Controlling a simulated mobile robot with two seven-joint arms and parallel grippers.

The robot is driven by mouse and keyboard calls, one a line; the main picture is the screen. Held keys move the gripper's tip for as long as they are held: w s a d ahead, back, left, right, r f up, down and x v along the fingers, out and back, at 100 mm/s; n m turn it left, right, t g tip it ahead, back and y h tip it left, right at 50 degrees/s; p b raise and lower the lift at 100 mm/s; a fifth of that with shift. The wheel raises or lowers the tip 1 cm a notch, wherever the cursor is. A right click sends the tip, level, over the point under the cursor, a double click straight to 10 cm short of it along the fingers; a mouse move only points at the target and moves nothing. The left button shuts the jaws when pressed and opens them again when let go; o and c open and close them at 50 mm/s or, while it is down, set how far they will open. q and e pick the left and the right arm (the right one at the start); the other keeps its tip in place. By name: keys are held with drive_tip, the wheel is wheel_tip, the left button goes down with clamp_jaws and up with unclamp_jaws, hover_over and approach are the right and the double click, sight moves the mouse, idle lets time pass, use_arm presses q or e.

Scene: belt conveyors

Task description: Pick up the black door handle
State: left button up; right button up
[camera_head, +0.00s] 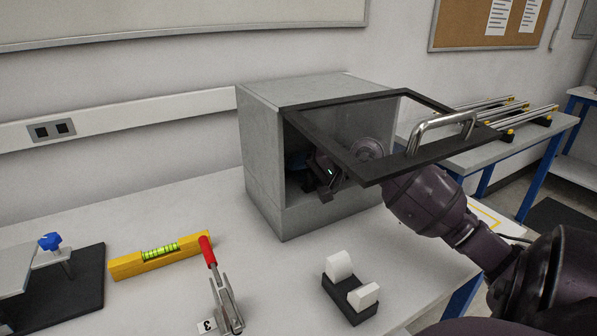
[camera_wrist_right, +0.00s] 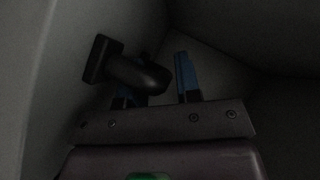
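The black door handle (camera_wrist_right: 125,70), with a square plate and a rounded lever, shows in the right wrist view near the grey inner wall. My right gripper (camera_wrist_right: 158,78) is open, its blue-tipped fingers apart. The lever covers most of the left finger, and its end lies over the gap, clear of the right finger. I cannot tell whether the handle touches the left finger. In the head view my right gripper (camera_head: 306,168) is inside the grey cabinet (camera_head: 262,165), under its raised door; the handle cannot be made out there. My left gripper is not in view.
The cabinet's glazed door (camera_head: 375,181) with a metal bar handle (camera_head: 440,124) stands raised over my right arm. On the table are a yellow level (camera_head: 125,266), a red-handled clamp (camera_head: 222,290) and a black block with white pieces (camera_head: 345,306). Cabinet walls are close around the gripper.

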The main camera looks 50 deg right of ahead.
clamp_jaws()
